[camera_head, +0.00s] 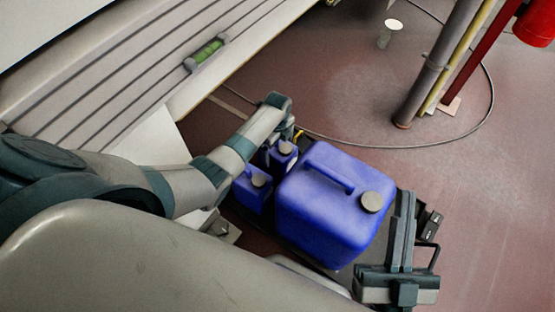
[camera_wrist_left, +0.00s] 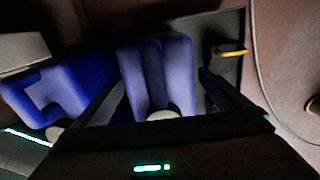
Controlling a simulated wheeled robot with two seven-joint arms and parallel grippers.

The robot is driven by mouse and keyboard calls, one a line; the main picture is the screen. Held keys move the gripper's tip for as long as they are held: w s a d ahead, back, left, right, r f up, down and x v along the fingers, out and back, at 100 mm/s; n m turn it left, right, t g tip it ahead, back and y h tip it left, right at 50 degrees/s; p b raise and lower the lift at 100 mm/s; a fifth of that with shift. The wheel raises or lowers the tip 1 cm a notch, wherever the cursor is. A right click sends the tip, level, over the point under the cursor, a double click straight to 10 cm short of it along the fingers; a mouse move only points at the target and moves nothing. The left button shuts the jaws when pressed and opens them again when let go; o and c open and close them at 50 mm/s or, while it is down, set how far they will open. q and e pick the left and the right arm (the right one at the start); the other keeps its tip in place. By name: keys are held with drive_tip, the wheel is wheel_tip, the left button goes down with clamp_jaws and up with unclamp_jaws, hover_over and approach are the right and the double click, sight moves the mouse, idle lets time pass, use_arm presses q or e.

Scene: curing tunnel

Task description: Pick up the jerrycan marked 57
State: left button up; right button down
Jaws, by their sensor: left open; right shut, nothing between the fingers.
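Three blue jerrycans with grey-brown caps stand together in the head view: a large one (camera_head: 325,205), a small one (camera_head: 252,190) to its left, and another small one (camera_head: 281,157) behind. No number is readable on any of them. My left gripper (camera_head: 283,138) is over the rear small jerrycan, partly hidden by its own wrist. In the left wrist view, its open fingers lie on either side of a blue jerrycan (camera_wrist_left: 158,72), with gaps beside it. Another blue jerrycan (camera_wrist_left: 62,88) is at the left there. My right gripper (camera_head: 404,198) is shut and empty, right of the large jerrycan.
The jerrycans stand on a dark tray or platform (camera_head: 348,277); a yellow handle (camera_wrist_left: 232,52) shows beside it in the wrist view. A slatted surface with a green level (camera_head: 208,51) is at upper left. A grey post (camera_head: 435,70) and cable stand beyond. Floor at right is clear.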

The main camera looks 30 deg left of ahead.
use_arm(q)
drive_tip(key=shift+c, duration=0.7)
drive_tip(key=shift+w, duration=0.1)
drive_tip(key=c, duration=2)
